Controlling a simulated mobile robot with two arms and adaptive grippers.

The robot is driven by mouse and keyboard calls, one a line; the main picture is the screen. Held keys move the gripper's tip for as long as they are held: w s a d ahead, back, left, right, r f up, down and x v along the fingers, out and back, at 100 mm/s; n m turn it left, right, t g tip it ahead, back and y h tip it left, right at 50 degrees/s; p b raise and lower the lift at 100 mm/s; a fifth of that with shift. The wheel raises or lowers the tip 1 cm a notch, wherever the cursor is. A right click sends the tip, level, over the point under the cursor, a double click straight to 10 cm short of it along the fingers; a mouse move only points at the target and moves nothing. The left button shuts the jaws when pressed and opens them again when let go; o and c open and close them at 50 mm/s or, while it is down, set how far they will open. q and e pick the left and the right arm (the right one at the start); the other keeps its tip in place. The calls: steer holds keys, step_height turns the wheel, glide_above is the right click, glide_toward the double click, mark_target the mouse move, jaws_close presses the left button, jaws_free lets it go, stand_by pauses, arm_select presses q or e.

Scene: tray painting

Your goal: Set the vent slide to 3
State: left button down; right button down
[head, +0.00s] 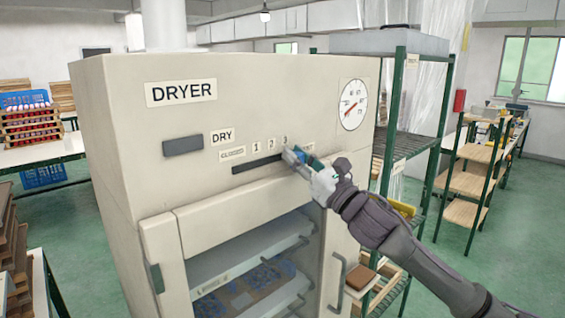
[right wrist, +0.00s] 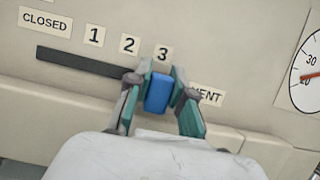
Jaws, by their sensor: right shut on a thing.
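The dryer (head: 115,110) is a large cream cabinet with a dark horizontal vent slot (head: 256,164). Labels CLOSED, 1, 2 and 3 run above the slot; the 3 label (right wrist: 163,54) is the rightmost number. The vent slide's blue knob (right wrist: 158,92) sits at the slot's right end, just below the 3. My right gripper (right wrist: 158,88) is shut on the knob, with a finger on each side; in the head view it (head: 297,158) covers most of the knob. A VENT label (right wrist: 207,95) is partly hidden behind a finger. My left gripper is out of view.
A round dial gauge (head: 353,104) is on the dryer's upper right. A glass door with a handle (head: 337,284) is below, with trays inside. A green-framed shelf rack (head: 404,140) stands close on the right. A dark handle-like block (head: 183,145) is left of the slot.

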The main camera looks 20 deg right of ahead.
steer(key=shift+d+r, duration=0.1)
steer(key=c, duration=1.3)
jaws_free()
steer(key=o, duration=0.3)
steer(key=shift+d, duration=0.2)
steer(key=shift+a, duration=0.1)
steer(key=shift+s+f, duration=0.4)
steer(key=v, duration=1.1)
steer(key=shift+d, duration=0.2)
steer(key=shift+r, duration=0.15)
